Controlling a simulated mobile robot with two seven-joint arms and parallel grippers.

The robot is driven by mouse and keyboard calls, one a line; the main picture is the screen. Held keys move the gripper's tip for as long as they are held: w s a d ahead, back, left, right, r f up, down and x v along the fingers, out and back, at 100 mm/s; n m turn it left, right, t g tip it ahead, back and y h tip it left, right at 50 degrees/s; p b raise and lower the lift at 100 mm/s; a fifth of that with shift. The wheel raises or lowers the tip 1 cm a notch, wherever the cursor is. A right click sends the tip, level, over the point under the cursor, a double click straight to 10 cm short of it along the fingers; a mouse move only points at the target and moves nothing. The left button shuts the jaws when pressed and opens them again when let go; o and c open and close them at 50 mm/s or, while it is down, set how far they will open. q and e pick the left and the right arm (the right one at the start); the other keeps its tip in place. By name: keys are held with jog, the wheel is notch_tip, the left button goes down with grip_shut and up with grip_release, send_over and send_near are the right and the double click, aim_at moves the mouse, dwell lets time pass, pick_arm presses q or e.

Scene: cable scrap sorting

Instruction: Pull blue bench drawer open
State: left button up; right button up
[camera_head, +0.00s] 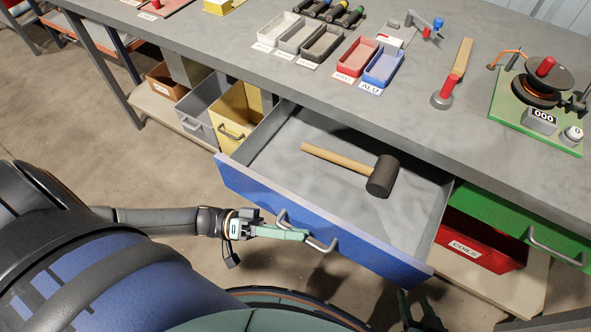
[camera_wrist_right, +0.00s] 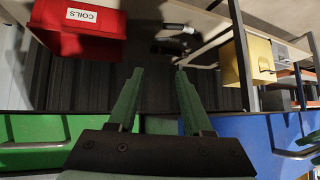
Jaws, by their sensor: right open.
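The blue bench drawer (camera_head: 330,225) is pulled well out from under the bench in the head view. Its metal handle (camera_head: 323,246) is on the front face. A mallet (camera_head: 380,178) with a wooden shaft and dark head lies inside. My left gripper (camera_head: 302,234) is at the left part of the handle, its fingers appearing closed around it; the exact contact is small in the picture. My right gripper (camera_wrist_right: 159,75) is open and empty in the right wrist view, below the bench front. The blue drawer front also shows there (camera_wrist_right: 255,140).
A green drawer (camera_head: 500,212) with a handle is to the right, above a red COILS bin (camera_head: 480,240). A yellow bin (camera_head: 238,112) and a grey bin (camera_head: 200,105) stand left of the blue drawer. Trays and tools lie on the bench top (camera_head: 420,120).

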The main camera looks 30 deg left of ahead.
pick_arm(q)
jog(key=b+v, duration=0.2)
jog(key=v, duration=1)
pick_arm(e)
jog(key=shift+w+a+f, duration=0.35)
jog(key=shift+a+f, duration=0.15)
jog(key=shift+f, duration=0.1)
jog(key=shift+s, duration=0.2)
